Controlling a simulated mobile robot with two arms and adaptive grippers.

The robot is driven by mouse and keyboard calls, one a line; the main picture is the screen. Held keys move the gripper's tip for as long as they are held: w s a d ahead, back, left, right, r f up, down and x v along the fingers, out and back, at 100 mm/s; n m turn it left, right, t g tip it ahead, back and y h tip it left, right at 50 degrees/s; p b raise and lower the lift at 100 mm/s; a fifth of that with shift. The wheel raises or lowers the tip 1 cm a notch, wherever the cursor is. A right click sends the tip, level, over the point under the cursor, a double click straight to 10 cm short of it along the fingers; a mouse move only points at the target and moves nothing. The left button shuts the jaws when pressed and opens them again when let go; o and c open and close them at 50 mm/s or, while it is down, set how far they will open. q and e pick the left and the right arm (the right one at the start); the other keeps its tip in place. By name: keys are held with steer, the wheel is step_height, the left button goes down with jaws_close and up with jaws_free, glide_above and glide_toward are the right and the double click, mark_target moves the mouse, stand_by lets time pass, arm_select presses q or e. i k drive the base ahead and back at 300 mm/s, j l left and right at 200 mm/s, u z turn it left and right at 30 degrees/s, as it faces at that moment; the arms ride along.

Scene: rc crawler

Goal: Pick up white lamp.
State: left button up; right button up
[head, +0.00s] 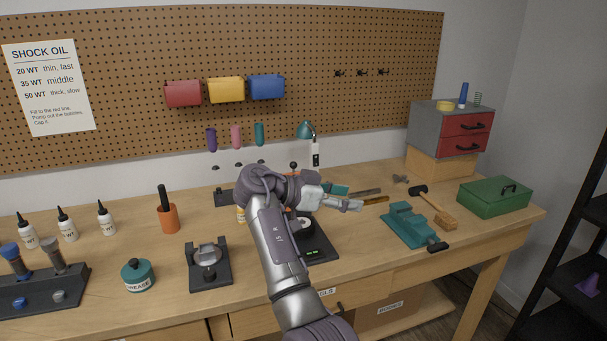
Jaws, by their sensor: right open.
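The only lamp-like thing in view has a teal shade (305,130) on a thin curved arm, at the back of the bench against the pegboard. A small white upright piece (316,154) with a dark mark shows just below and right of the shade; I cannot tell whether it is part of the lamp. Its foot is hidden behind my right arm and other items. My right gripper (354,205) is open and empty above the middle of the bench, in front of and to the right of the lamp. My left gripper is not in view.
A black device (319,246) is partly hidden under my right arm. A teal vise (409,225), a hammer (433,206) and a green toolbox (494,197) are to the right. A grey stand (209,267), a grease jar (137,274) and an orange cup (168,217) are to the left.

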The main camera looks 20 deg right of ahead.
mark_target(305, 131)
steer(key=i, duration=1.4)
